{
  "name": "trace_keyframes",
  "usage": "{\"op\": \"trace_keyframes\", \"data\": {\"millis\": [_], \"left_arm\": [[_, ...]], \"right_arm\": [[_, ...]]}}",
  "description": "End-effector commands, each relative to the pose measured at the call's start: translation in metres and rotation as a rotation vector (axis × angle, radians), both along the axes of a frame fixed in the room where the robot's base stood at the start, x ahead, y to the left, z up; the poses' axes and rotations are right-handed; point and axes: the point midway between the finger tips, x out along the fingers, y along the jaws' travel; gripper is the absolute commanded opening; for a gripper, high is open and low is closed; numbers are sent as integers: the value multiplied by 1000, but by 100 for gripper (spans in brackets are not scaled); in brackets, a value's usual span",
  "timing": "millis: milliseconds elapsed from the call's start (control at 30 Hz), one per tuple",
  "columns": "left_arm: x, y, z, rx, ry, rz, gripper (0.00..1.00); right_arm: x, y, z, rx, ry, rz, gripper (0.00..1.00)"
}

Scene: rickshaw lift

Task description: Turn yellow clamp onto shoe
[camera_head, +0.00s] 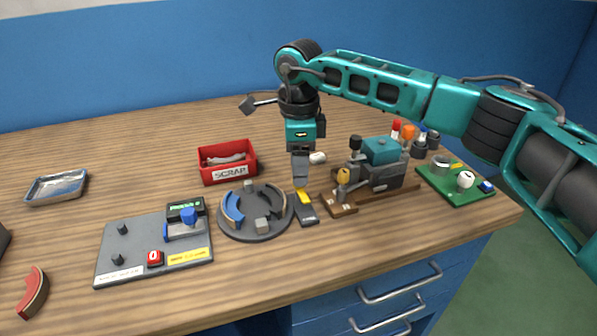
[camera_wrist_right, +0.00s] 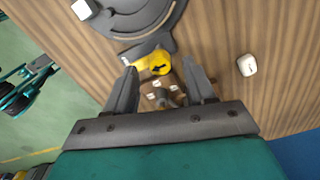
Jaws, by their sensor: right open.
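The yellow clamp (camera_head: 304,197) is a small lever on a dark base at the right edge of a round grey fixture (camera_head: 256,234). It also shows in the right wrist view (camera_wrist_right: 155,64), just beyond and between the fingers. Curved shoes sit in the fixture; a blue one (camera_head: 232,208) is at its left. My right gripper (camera_head: 301,184) points down directly above the clamp. Its fingers are apart in the right wrist view (camera_wrist_right: 163,84), with nothing held. Whether a finger touches the clamp is unclear. My left gripper is not seen.
A red scrap bin (camera_head: 228,163) stands behind the fixture. A grey panel (camera_head: 130,258) lies left of it. A teal machine (camera_head: 381,165) on a wooden base stands close to the right. A loose red shoe (camera_head: 33,292) and a metal tray (camera_head: 57,188) lie far left.

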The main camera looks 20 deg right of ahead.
Motion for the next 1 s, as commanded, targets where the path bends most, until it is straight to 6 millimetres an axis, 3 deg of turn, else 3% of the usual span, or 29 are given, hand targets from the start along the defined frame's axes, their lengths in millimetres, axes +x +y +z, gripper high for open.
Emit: {"op": "trace_keyframes", "data": {"millis": [200, 500, 1000], "left_arm": [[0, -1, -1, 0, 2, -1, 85], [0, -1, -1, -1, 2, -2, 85], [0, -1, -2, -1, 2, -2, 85]], "right_arm": [[0, 0, -19, 0, 1, 0, 54], [0, 0, -20, 0, 1, 1, 54], [0, 1, -20, 1, 0, 1, 6]]}}
